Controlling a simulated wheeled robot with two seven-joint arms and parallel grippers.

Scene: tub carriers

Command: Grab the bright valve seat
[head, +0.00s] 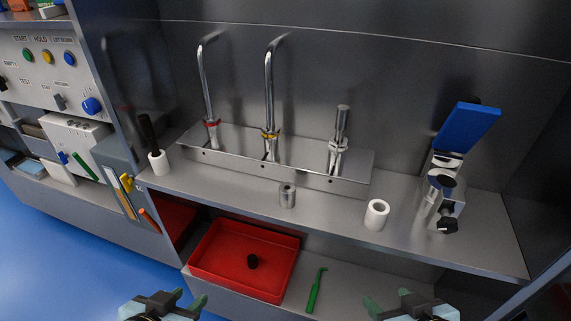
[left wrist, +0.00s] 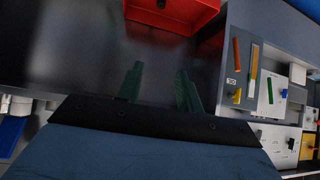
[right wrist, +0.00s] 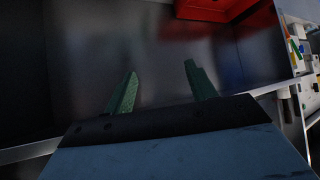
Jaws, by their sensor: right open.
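A short shiny metal cylinder (head: 288,196) stands upright on the grey shelf, in front of the tap block. A white hollow cylinder (head: 377,215) stands further right on the same shelf. I cannot tell for sure which of these is the bright valve seat. My left gripper (head: 188,299) is low at the front left, below the shelf; in the left wrist view its green fingers (left wrist: 158,76) are apart and empty. My right gripper (head: 388,298) is low at the front right, also below the shelf; its fingers (right wrist: 160,74) are apart with nothing between them.
A tap block (head: 270,160) with two bent pipes and one short post stands at the shelf's back. A blue-topped metal device (head: 445,195) stands right; a white cup (head: 158,163) stands left. Below are a red tray (head: 222,270) with a black part and a green tool (head: 316,290).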

